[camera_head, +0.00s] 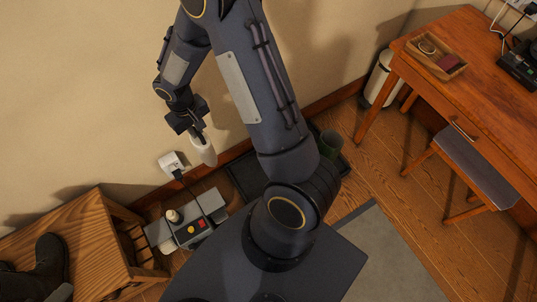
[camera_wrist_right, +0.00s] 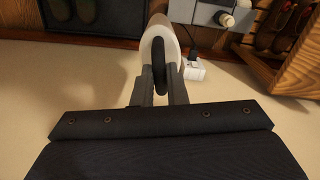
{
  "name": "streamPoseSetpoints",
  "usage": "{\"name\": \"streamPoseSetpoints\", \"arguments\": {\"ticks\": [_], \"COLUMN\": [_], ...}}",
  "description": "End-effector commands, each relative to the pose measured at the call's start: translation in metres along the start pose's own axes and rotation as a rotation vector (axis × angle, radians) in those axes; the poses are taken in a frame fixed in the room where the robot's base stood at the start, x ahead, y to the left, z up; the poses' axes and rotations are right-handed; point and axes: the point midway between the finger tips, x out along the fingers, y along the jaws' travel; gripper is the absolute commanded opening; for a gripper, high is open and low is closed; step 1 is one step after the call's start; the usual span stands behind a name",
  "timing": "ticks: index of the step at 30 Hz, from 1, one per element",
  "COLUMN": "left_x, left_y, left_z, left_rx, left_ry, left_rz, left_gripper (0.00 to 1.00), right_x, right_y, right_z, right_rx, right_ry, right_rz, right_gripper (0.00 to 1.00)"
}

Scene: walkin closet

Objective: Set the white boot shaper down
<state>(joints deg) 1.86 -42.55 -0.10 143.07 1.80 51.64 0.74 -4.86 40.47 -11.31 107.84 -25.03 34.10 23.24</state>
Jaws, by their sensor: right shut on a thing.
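The white boot shaper (camera_head: 204,151) hangs from my right gripper (camera_head: 198,131) in front of the beige wall, clear of the floor. In the right wrist view the white boot shaper (camera_wrist_right: 158,32) sits between the two fingers of the right gripper (camera_wrist_right: 160,88), which are shut on it. A dark rounded part shows inside its white rim. My left gripper is not in view.
A grey device (camera_head: 190,222) with colored buttons stands below, beside a wooden bench (camera_head: 75,226) bearing a dark boot (camera_head: 45,264). A dark tray (camera_head: 243,182) lies along the wall. A white outlet (camera_head: 173,162) is close by. A wooden desk (camera_head: 480,85) stands at right.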

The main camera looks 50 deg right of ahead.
Motion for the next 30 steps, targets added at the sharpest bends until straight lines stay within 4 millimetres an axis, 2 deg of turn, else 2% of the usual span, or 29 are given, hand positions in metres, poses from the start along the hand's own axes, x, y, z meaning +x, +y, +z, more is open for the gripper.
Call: {"name": "streamPoseSetpoints", "arguments": {"ticks": [1, 15, 18, 21, 24, 30], "left_x": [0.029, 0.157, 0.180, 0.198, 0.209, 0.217], "left_y": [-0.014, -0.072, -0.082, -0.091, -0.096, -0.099], "left_z": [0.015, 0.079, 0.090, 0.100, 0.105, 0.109], "left_rx": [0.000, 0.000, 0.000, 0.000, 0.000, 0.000], "left_ry": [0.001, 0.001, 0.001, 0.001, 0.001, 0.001], "left_rz": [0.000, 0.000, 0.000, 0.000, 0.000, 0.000], "left_gripper": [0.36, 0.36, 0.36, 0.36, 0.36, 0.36], "right_x": [0.043, 0.253, 0.291, 0.321, 0.341, 0.355], "right_y": [0.002, 0.027, 0.030, 0.033, 0.035, 0.036], "right_z": [0.001, 0.015, 0.019, 0.022, 0.025, 0.027], "right_rx": [0.013, 0.136, 0.159, 0.179, 0.192, 0.205], "right_ry": [-0.004, -0.024, -0.027, -0.030, -0.032, -0.033], "right_rz": [0.001, -0.006, -0.011, -0.016, -0.020, -0.024], "right_gripper": [0.00, 0.00, 0.00, 0.00, 0.00, 0.00]}}
